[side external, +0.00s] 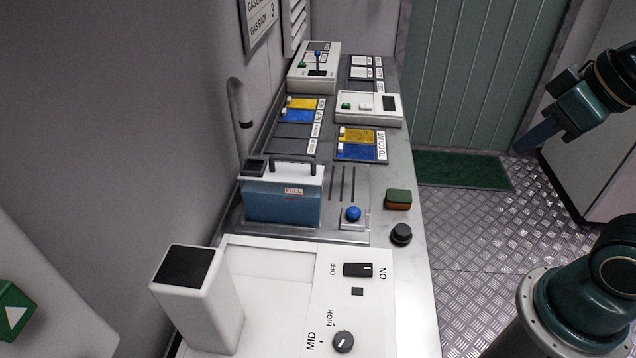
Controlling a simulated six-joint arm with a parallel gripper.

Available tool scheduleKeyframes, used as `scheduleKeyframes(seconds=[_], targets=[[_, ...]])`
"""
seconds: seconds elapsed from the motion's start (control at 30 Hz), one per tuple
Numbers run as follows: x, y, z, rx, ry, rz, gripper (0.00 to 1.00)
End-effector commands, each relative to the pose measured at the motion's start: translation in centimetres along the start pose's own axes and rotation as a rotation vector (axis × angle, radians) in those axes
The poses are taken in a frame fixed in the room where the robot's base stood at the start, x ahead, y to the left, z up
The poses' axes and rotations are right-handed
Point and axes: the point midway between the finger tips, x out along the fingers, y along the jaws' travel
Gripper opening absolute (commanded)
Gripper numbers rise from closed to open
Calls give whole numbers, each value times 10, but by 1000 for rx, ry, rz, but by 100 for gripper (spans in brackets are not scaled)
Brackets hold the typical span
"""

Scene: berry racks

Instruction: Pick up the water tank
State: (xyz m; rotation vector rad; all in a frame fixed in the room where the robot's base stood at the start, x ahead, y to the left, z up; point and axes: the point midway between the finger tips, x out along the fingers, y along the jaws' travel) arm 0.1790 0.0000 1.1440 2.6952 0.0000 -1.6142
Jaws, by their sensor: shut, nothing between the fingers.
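The water tank (285,205) is a box with clear blue sides, a pale lid and a dark handle on top. It carries a small label reading FULL. It stands upright on a grey metal base on the counter, beside a curved tap. My gripper (525,143) is at the right of the view, over the floor and well away from the tank. It is shut and empty. Nothing touches the tank's handle.
A white machine (375,315) with a knob and switch is at the front. A sponge (397,199) and a black knob (401,234) lie right of the tank. Blue and yellow trays (361,143) and white devices (368,108) stand behind. The tap (240,105) rises behind the tank's left.

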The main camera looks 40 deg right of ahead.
Motion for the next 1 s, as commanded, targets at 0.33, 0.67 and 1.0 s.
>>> scheduleKeyframes(seconds=[0.33, 0.67, 1.0], targets=[[0, 0, 0, 0, 0, 0, 0], [0, 0, 0, 0, 0, 0, 35], [0, 0, 0, 0, 0, 0, 80]])
